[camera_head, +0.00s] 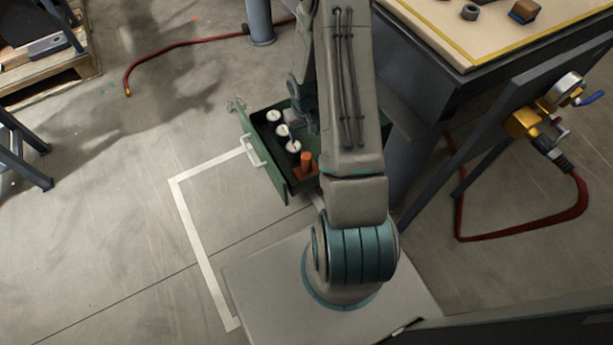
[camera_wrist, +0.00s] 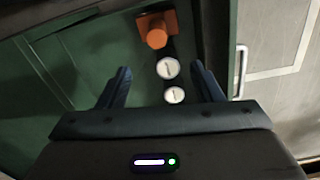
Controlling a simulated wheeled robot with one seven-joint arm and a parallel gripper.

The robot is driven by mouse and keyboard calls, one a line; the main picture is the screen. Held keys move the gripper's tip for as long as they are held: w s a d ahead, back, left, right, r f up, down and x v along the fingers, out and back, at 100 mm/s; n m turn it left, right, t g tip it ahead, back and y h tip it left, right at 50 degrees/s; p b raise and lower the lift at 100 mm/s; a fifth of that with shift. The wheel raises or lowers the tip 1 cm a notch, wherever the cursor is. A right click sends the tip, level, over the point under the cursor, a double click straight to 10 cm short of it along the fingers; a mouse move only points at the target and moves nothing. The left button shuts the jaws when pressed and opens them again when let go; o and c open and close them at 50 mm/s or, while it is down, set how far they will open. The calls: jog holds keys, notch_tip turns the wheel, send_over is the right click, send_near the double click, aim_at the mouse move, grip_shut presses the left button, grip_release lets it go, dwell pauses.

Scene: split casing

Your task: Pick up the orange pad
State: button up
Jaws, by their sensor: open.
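The orange pad (camera_head: 305,164) is in the front corner of an open green drawer (camera_head: 264,172), with a round knob-like part standing on a flatter orange base. In the wrist view the orange pad (camera_wrist: 157,34) is at the top, beyond my fingertips. My gripper (camera_wrist: 160,69) is open, its dark fingers apart and empty, pointing down into the drawer. The pad lies ahead of the gap, not between the fingers. In the head view my arm covers most of the gripper and the right part of the drawer.
White round-topped pieces (camera_head: 283,131) stand in a row beside the pad; two white tops (camera_wrist: 168,68) show between my fingers in the wrist view. The drawer has a pale handle (camera_head: 255,152). A workbench (camera_head: 480,40) is at the right. The floor left of the drawer is clear.

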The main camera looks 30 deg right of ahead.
aim_at(307, 156)
notch_tip(307, 156, down, 11)
jog(key=b, duration=0.3)
jog(key=shift+d+b, duration=0.1)
jog(key=shift+b, duration=0.2)
jog(key=f+b, duration=0.2)
jog(key=f, duration=0.1)
jog(key=f+b, duration=0.1)
jog(key=f, duration=0.1)
jog(key=shift+d+f, duration=0.1)
jog(key=shift+d, duration=0.15)
grip_shut()
notch_tip(307, 156, up, 10)
jog(key=p, duration=0.4)
